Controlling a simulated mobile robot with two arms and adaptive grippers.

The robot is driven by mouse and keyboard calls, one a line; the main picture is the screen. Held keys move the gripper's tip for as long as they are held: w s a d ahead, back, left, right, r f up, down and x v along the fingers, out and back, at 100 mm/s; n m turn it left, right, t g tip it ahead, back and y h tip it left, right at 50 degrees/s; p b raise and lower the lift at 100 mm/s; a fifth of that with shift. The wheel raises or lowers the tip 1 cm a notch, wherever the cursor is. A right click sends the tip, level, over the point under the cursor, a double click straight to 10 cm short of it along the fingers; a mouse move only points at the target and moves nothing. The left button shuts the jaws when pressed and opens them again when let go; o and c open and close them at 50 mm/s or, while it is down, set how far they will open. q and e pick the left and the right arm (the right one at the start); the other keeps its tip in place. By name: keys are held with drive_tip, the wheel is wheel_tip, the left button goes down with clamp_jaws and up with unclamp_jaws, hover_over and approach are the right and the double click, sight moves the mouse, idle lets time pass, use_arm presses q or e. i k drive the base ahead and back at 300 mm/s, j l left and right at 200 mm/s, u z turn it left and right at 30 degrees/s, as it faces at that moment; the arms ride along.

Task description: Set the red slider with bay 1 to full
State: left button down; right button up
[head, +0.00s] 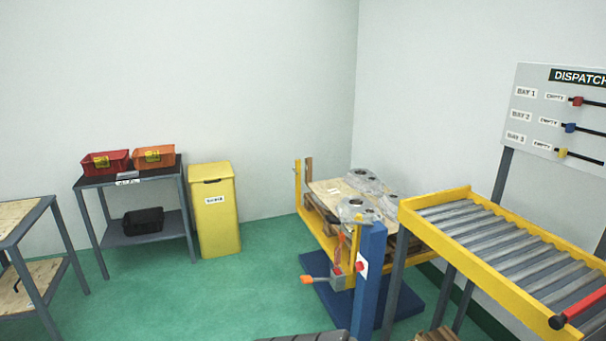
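The red slider (577,101) sits on the top rail of the grey dispatch board (528,86) at the right edge of the head view. It is at the left end of its dark rail, right beside the "EMPTY" label. The "BAY 1" label (526,92) is to the left of that row. Neither of my grippers shows in the head view.
A roller conveyor (431,230) with yellow sides stands in front of the board. A blue post and yellow lift table (301,200) with grey castings stand left of it. Blue (570,127) and yellow (562,153) sliders sit below. Green floor at left centre is open.

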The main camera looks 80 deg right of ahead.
sight(578, 100)
drive_tip(key=k+j+z, duration=0.1)
drive_tip(key=z, duration=4.05)
